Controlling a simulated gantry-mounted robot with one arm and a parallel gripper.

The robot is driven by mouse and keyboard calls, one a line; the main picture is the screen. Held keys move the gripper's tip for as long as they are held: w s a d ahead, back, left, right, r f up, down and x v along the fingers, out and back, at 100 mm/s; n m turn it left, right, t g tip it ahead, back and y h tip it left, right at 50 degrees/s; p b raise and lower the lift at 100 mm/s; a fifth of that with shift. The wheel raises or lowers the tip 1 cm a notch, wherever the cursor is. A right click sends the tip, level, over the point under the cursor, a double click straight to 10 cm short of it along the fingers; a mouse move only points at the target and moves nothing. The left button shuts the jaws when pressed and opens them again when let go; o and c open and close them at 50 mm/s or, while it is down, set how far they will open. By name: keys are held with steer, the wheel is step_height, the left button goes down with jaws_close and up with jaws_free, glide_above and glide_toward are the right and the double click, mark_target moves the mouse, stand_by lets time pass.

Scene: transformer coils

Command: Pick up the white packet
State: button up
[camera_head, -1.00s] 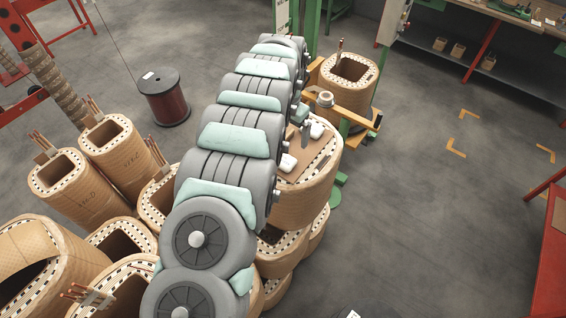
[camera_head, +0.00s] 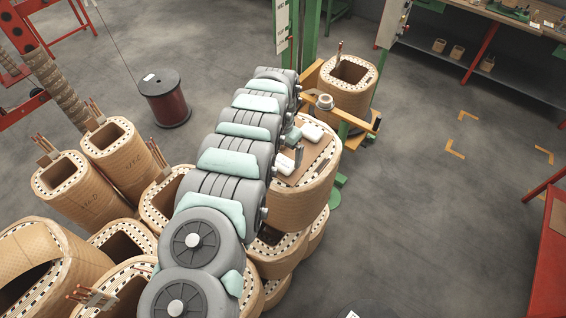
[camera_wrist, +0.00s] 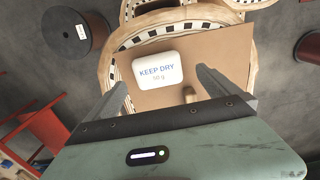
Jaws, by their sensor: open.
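A white packet (camera_wrist: 157,70) printed "KEEP DRY 50 g" lies flat on a brown board (camera_wrist: 222,48) in the wrist view. My gripper (camera_wrist: 162,84) is open and empty, with one finger at the packet's lower left and the other at its right. I cannot tell how high the fingers are above the board. In the head view, two white packets show on the board on top of a wound coil: one farther back (camera_head: 312,132) and one nearer (camera_head: 284,164), beside my arm. I cannot tell which of them the wrist view shows. My arm hides part of the board.
The coil's rim (camera_head: 327,160) surrounds the board. An orange bracket (camera_head: 350,116) and another coil (camera_head: 347,92) stand behind. A dark red spool (camera_head: 165,100) stands left. The floor at right is mostly clear.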

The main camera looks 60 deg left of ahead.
mark_target(283, 163)
steer(key=shift+d+f, duration=0.2)
steer(key=shift+f, duration=1.7)
steer(key=shift+r, duration=0.1)
steer(key=c, duration=1.4)
